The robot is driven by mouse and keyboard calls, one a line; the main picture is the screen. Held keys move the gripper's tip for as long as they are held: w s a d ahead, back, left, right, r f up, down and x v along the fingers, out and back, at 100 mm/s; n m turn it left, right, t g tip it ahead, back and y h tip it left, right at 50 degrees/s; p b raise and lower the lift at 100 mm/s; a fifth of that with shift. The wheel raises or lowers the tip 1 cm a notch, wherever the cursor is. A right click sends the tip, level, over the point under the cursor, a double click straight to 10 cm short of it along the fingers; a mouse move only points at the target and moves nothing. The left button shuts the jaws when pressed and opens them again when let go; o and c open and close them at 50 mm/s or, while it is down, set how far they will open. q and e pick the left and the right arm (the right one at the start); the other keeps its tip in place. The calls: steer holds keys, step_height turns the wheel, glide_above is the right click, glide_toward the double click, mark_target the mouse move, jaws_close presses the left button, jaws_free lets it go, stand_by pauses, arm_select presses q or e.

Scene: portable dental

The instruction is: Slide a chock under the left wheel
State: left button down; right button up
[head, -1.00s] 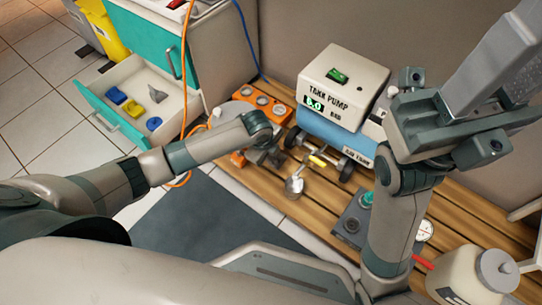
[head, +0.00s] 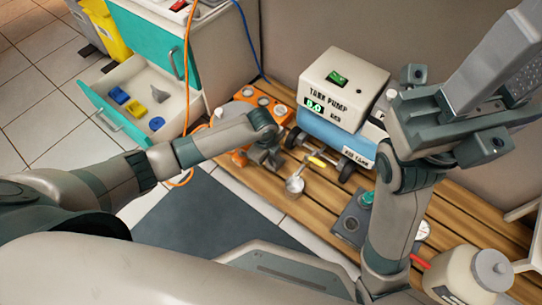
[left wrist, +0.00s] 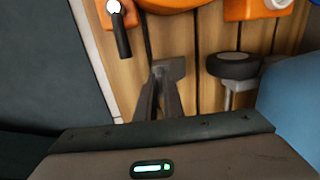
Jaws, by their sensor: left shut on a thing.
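The air tank (head: 322,132) is a blue body under the cream tank pump (head: 343,85), standing on wheels on the wooden slats. Its left wheel (head: 291,138) is small and dark; a wheel also shows in the left wrist view (left wrist: 233,65), right of my fingers. My left gripper (head: 270,157) is low over the slats, just left of that wheel. In the left wrist view its fingers (left wrist: 160,88) are shut on a small grey chock (left wrist: 172,67). The chock is apart from the wheel, with bare wood between them. The fingers partly hide the chock.
An orange unit (head: 275,104) stands behind my left gripper. A metal cup (head: 295,185) and a yellow-handled part (head: 317,160) are in front of the tank. A black-handled item (left wrist: 121,35) lies left of my fingers. An open drawer (head: 145,100) is at the left.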

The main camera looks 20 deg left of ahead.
arm_select(q)
steer(key=shift+s+a+g+y+p, duration=0.3)
steer(key=shift+s+g+p, duration=0.2)
steer(key=shift+g+p, duration=0.55)
steer(key=shift+w+d+b, duration=0.35)
steer(key=shift+w+d, duration=0.05)
steer(key=shift+w, duration=0.6)
steer(key=shift+w+d+b, duration=0.35)
steer(key=shift+w, duration=0.65)
steer(key=shift+w+d+b, duration=0.35)
steer(key=shift+w+d, duration=0.05)
steer(key=shift+w, duration=0.6)
stand_by(1.0)
steer(key=c, duration=1.8)
jaws_free()
